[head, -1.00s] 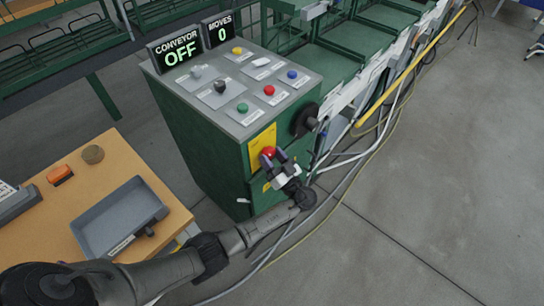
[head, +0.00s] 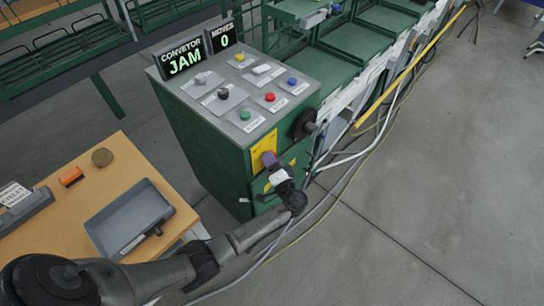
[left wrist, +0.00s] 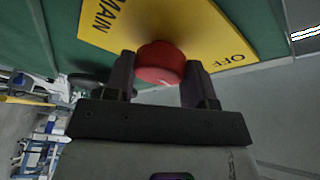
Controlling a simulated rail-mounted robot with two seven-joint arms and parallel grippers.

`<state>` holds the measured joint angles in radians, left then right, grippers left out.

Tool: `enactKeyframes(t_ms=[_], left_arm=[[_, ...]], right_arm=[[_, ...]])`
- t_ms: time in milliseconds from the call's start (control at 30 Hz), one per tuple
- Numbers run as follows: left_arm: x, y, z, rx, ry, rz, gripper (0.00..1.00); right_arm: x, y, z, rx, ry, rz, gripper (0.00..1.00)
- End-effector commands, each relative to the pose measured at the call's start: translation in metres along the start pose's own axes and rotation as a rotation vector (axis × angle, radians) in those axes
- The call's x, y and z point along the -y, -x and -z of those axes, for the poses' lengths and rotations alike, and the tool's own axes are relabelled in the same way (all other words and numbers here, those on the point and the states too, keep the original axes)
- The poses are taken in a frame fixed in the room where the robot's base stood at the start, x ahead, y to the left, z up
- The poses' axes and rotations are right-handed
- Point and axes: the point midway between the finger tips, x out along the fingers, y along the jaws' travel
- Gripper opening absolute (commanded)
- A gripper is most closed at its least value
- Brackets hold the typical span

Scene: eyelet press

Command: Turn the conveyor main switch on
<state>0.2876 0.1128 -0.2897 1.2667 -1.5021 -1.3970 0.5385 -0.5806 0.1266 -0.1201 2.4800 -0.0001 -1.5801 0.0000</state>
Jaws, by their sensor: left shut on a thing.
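The main switch is a red round knob (left wrist: 160,63) on a yellow plate (left wrist: 232,32) marked MAIN and OFF. The plate (head: 262,145) is on the side of the green control cabinet (head: 205,150). My left gripper (left wrist: 160,82) is shut on the knob, one finger on each side. In the head view my left gripper (head: 270,160) covers the knob, and its turn angle cannot be read. The conveyor display (head: 184,55) on the cabinet reads JAM. My right gripper is not in view.
The cabinet top holds several coloured buttons and levers, including a red button (head: 270,97). The moves display (head: 222,37) reads 0. A black crank (head: 306,123) projects near the gripper. A table (head: 60,210) with a grey tray (head: 130,217) stands left. Cables cross the floor at right.

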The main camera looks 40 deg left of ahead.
Motion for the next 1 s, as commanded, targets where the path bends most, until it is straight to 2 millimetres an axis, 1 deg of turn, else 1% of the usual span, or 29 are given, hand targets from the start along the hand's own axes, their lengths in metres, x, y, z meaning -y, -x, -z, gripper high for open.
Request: enactKeyframes(t_ms=[33,100,400,700,1000], left_arm=[[0.004,0.000,0.002,0.005,-0.035,-0.018,0.27],[0.004,0.000,0.002,0.010,-0.088,-0.039,0.27],[0.003,0.000,0.002,0.026,-0.262,-0.113,0.26],[0.002,0.000,0.001,0.033,-0.346,-0.148,0.26],[0.001,0.000,0.001,0.035,-0.364,-0.155,0.27]], right_arm=[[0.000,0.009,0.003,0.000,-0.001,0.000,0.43],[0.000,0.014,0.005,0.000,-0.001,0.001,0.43],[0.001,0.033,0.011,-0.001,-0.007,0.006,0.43],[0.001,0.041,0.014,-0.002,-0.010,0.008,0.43],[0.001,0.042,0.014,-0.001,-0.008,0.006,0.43]])
